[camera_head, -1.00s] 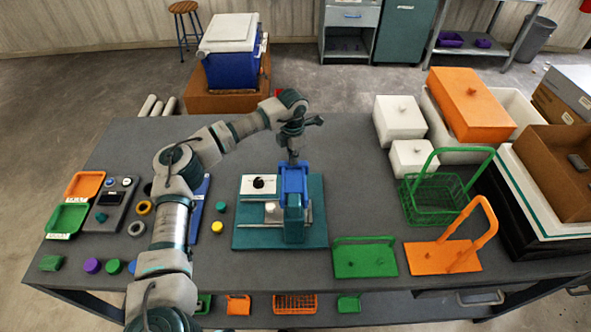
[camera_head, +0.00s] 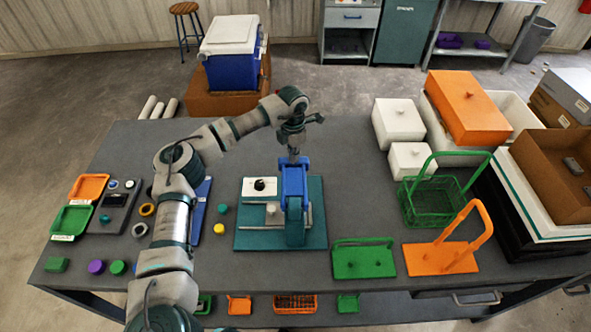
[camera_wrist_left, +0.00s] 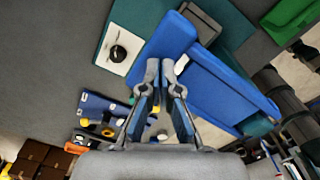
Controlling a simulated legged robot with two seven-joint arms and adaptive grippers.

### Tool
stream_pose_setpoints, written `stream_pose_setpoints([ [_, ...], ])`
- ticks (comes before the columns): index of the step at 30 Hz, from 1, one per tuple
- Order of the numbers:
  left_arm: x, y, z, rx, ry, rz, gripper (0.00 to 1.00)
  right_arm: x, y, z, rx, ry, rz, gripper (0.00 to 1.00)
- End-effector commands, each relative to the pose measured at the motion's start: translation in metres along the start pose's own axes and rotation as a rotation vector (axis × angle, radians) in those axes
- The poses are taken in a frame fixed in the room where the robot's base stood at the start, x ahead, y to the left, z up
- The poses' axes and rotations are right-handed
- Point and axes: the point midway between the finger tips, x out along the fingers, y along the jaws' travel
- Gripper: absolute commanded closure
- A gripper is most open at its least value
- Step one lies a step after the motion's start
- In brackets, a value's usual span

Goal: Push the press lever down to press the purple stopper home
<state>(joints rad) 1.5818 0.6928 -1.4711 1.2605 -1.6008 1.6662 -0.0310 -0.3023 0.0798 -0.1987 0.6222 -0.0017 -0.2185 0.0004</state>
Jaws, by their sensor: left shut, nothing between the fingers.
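The press has a teal base (camera_head: 255,238) and a blue lever (camera_head: 294,190) along its upper right part, near the table's middle. My left gripper (camera_head: 293,156) is shut and empty at the far end of the blue lever. In the left wrist view its fingertips (camera_wrist_left: 167,72) overlap the blue lever (camera_wrist_left: 225,88); I cannot tell whether they touch it. A purple round piece (camera_head: 97,267) lies at the table's front left; I cannot tell whether it is the stopper. Any stopper under the press is hidden. My right gripper is not in view.
A white box with a black knob (camera_head: 260,188) stands on the press base. A green holder (camera_head: 363,262) and an orange holder (camera_head: 440,258) lie to the right. A green basket (camera_head: 435,200) stands farther right. The table behind the press is mostly clear.

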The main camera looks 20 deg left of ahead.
Motion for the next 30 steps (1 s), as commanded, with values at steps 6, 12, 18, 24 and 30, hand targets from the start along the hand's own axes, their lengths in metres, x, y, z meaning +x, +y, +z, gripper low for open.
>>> stream_pose_setpoints([
  [6, -0.023, 0.000, 0.000, 0.000, 0.001, 0.000, 1.00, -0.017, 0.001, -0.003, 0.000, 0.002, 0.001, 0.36],
  [12, -0.041, 0.000, 0.000, 0.000, -0.001, 0.000, 1.00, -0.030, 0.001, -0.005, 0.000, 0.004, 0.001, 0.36],
  [18, -0.058, 0.000, 0.000, 0.000, 0.000, 0.000, 1.00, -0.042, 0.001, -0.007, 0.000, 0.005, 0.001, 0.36],
  [24, -0.075, 0.000, 0.000, 0.000, 0.001, 0.000, 1.00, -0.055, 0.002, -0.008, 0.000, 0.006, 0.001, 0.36],
  [30, -0.093, 0.000, 0.000, 0.000, 0.000, 0.000, 1.00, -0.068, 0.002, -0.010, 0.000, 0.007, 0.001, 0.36],
])
